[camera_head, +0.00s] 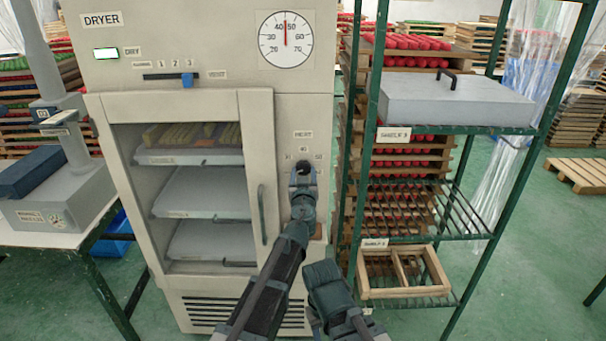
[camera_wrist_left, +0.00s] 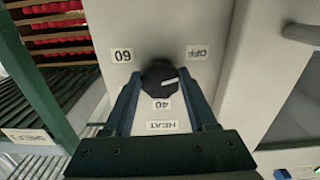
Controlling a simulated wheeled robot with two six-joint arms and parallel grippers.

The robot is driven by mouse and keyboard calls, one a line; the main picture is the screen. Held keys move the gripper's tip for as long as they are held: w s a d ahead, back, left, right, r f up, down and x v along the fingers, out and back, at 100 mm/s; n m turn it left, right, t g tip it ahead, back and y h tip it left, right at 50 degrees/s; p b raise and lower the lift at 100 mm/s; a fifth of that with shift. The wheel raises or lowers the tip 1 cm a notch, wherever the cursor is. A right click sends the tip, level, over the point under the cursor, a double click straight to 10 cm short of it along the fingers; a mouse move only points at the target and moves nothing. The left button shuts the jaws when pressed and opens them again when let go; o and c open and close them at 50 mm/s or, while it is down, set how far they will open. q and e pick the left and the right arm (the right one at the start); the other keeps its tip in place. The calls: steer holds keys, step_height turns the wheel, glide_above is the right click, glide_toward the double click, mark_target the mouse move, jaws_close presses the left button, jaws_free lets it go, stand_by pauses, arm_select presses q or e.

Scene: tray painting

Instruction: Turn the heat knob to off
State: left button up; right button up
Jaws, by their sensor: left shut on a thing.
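The black round heat knob (camera_wrist_left: 160,76) is on the dryer's front, under the HEAT label in the head view. My left gripper (camera_head: 303,172) is at the knob, shut on it, with one finger on each side in the left wrist view (camera_wrist_left: 160,90). That view is upside down. My right gripper does not show; only part of my other arm shows low in the head view.
The dryer door (camera_head: 258,110) is closed, with trays behind its window and a vertical handle (camera_head: 262,214) left of my left gripper. A dial (camera_head: 285,40) reads about 45. A green shelf rack (camera_head: 510,200) stands close on the right, holding a grey lidded tray (camera_head: 455,100) and a wooden frame (camera_head: 405,291).

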arm_select(q)
steer(key=shift+s+n, duration=0.1)
steer(key=shift+n, duration=1)
steer(key=o, duration=1.4)
steer(key=shift+c, duration=0.2)
